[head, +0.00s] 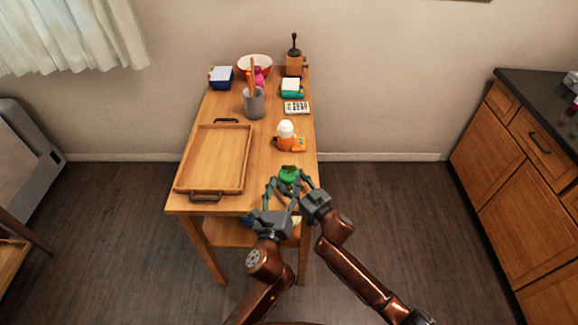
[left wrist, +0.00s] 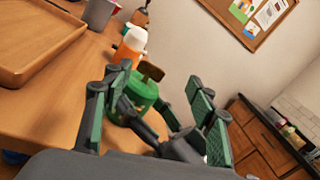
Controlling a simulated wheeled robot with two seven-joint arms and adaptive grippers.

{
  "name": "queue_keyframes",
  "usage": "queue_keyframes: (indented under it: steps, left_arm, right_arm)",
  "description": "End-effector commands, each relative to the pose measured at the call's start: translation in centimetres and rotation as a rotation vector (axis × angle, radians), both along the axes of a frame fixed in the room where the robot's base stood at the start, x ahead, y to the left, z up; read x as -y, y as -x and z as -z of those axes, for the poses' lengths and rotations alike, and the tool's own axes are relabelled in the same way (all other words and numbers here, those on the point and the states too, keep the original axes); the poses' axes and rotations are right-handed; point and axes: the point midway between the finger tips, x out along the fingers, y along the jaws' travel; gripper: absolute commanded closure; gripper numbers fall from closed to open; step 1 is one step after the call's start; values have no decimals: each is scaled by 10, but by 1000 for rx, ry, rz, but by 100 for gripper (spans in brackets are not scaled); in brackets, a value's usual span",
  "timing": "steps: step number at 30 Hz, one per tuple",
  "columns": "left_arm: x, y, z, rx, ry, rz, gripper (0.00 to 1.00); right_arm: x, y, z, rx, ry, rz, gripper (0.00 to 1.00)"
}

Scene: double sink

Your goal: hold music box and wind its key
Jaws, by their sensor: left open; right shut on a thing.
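The music box, a green cylinder (head: 289,173), is at the front right of the wooden table. In the left wrist view its green body (left wrist: 142,92) has a brown flat key (left wrist: 151,72) on top. My right gripper (head: 297,185) is shut on the music box from the right front. My left gripper (head: 281,190) is open just in front of the box, with its fingers spread and nothing visible held in them. Fingers of both grippers overlap in both views and hide the lower part of the box.
A wooden tray (head: 247,162) lies on the left of the table (head: 262,136). An orange thing with a white top (head: 286,130) stands behind the music box. A grey cup (head: 254,109), a grinder (head: 294,60) and a blue box (head: 221,74) are farther back. Bare tabletop lies between tray and box.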

Motion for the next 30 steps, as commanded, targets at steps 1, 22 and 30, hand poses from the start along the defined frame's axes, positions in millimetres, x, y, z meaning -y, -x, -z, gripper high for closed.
queue_keyframes:
  steps: [1, 22, 30]
  left_arm:
    - [-1, 8, 6, 9, -76, -11, 48]
    - [9, -42, 14, 51, -322, -47, 48]
    - [14, -81, 15, 51, -321, -48, 48]
  right_arm:
    - [0, 0, 0, 0, 0, 0, 76]
    - [0, 0, 0, 0, 0, 0, 76]
    - [0, 0, 0, 0, 0, 0, 76]
